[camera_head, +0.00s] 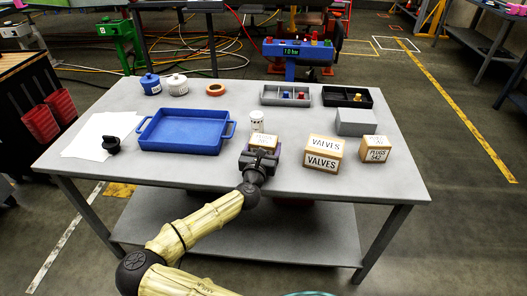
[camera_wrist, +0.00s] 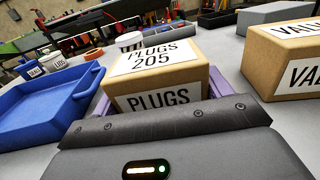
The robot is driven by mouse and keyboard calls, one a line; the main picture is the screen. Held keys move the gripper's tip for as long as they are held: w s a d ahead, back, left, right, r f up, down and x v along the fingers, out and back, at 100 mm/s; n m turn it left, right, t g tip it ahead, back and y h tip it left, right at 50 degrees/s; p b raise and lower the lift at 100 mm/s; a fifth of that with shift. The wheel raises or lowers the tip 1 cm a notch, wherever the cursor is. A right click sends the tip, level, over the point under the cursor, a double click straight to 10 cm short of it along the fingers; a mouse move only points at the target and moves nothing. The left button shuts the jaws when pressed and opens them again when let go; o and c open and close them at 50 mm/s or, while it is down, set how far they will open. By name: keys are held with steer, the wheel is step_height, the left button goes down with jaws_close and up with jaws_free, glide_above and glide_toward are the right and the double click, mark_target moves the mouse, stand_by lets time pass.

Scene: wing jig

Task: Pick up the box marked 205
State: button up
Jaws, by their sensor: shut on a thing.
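The box marked PLUGS 205 (camera_wrist: 158,75) is a cardboard-brown box with white labels, upright on or just above the grey table; I cannot tell which. In the head view the box (camera_head: 263,141) shows just beyond my gripper (camera_head: 260,157), which hides its lower front. In the wrist view my gripper (camera_wrist: 157,100) has purple fingers along the box's left and right sides and is shut on it. The box's underside is hidden.
The blue tray (camera_head: 185,131) lies left of the box, and the VALVES box (camera_head: 322,154) stands right. The PLUGS 542 box (camera_head: 376,149) is farther right. A white cylinder (camera_head: 257,121) stands right behind. A grey block (camera_head: 356,122) and divided bins (camera_head: 286,95) are behind right.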

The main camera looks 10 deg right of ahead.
step_height(320, 180, up, 8)
steer(key=shift+p, duration=0.5)
